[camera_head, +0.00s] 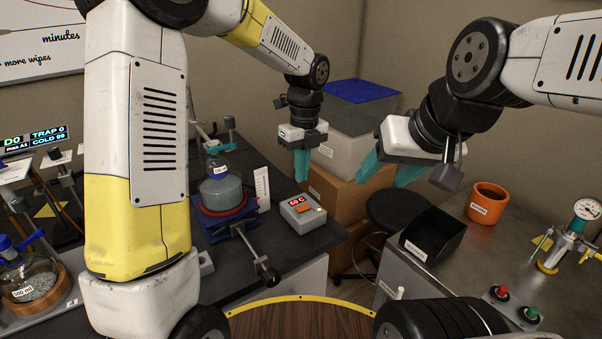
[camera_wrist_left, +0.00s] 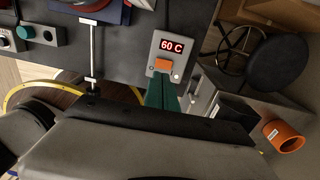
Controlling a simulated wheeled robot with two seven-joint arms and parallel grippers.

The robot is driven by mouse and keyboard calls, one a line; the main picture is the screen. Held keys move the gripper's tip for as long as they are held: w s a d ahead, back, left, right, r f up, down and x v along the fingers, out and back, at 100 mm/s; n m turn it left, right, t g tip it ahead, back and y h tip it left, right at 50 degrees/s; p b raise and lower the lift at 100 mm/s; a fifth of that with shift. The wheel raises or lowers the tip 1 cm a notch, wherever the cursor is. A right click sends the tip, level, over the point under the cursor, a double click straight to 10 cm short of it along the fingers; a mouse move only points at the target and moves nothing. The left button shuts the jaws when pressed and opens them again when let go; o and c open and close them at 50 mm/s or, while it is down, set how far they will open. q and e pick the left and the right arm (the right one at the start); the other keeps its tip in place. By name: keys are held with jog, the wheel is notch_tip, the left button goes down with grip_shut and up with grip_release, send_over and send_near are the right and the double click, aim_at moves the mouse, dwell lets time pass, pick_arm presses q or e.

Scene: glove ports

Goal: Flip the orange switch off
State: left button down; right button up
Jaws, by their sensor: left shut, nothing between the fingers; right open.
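The orange switch (camera_head: 304,207) sits on a light grey control box (camera_head: 294,221) with a red "60 C" display, on the dark bench right of the flask. In the left wrist view the orange switch (camera_wrist_left: 163,64) lies just beyond my fingertips, below the display. My left gripper (camera_head: 302,177) has teal fingers, is shut and empty, and hangs pointing down above and behind the box in the head view. It also shows in the left wrist view (camera_wrist_left: 161,78); I cannot tell whether it touches the switch. My right gripper (camera_head: 389,178) is open and empty, over the stool area.
A flask (camera_head: 220,187) stands on a heating stand left of the box, with a white card (camera_head: 262,188) between them. A black bin (camera_head: 433,236) and an orange pot (camera_head: 486,203) stand on the right-hand metal bench. A stool (camera_head: 398,212) stands between the benches.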

pick_arm(q)
notch_tip(320, 180, up, 6)
jog(key=f, duration=0.1)
send_over(300, 208)
jog(key=d, duration=0.2)
jog(key=shift+w+a+r+g+y, duration=0.1)
jog(key=shift+w+r+g+y, duration=0.15)
jog(key=shift+w, duration=0.2)
jog(key=shift+f, duration=0.15)
jog(key=f, duration=0.4)
jog(key=a+f, duration=0.1)
jog(key=f, duration=0.4)
jog(key=s+f, duration=0.1)
jog(key=f, duration=0.3)
jog(key=shift+a+f, duration=0.2)
jog(key=shift+f, duration=0.15)
